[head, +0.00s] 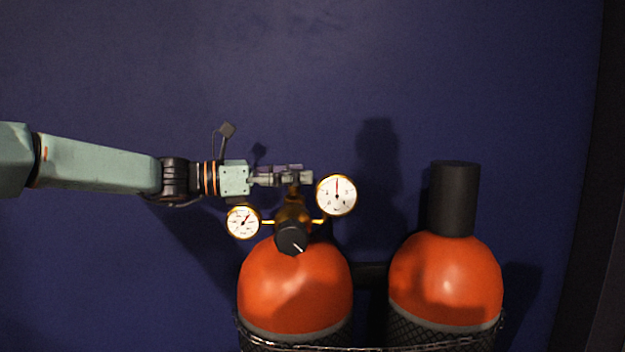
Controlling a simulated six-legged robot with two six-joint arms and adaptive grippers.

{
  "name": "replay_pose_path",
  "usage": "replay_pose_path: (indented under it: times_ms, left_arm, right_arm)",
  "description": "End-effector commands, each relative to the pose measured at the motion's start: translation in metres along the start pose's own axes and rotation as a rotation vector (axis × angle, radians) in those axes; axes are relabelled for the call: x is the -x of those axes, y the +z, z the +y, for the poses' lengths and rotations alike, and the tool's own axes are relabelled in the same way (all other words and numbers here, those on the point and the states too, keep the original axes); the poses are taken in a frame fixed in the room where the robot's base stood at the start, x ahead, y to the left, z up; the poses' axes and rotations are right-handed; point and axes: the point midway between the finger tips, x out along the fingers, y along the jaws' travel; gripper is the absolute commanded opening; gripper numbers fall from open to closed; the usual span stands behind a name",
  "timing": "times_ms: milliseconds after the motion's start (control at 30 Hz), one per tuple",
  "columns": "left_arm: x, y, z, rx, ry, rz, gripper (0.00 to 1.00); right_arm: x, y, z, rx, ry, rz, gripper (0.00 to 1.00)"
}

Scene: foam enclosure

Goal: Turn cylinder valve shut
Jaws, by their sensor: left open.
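The left gas cylinder (295,290) has an orange-red rounded top with a brass valve body (291,212) on it. A black round knob (291,239) with a white pointer line faces me at the front of the valve. Two brass-rimmed gauges flank it, a lower left one (243,221) and a higher right one (337,194). My left gripper (305,177) reaches in from the left and is open at the top of the valve body. The valve top is partly hidden behind its fingers, so I cannot tell whether they touch it. My right gripper is not in view.
A second orange-red cylinder (446,280) with a tall black cap (454,198) stands to the right. A chain (400,348) runs across the front of both cylinders. A dark blue wall (300,60) is close behind. Space above the cylinders is clear.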

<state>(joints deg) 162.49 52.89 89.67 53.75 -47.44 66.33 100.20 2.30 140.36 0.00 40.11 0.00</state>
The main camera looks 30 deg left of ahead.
Motion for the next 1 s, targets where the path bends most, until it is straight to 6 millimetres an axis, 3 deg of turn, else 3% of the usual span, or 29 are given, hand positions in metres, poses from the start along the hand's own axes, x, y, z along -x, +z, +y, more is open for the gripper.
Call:
replay_pose_path:
  times_ms: [300,700,1000]
  left_arm:
    - [-0.032,0.002,0.0,-0.002,0.0,0.002,0.59]
    - [-0.037,0.003,0.001,-0.001,0.001,-0.002,0.59]
    - [-0.037,0.003,0.001,-0.001,0.001,-0.002,0.33]
  right_arm:
    - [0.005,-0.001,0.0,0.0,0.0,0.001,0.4]
    - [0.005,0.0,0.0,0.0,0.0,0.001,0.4]
    - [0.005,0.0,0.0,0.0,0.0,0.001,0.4]
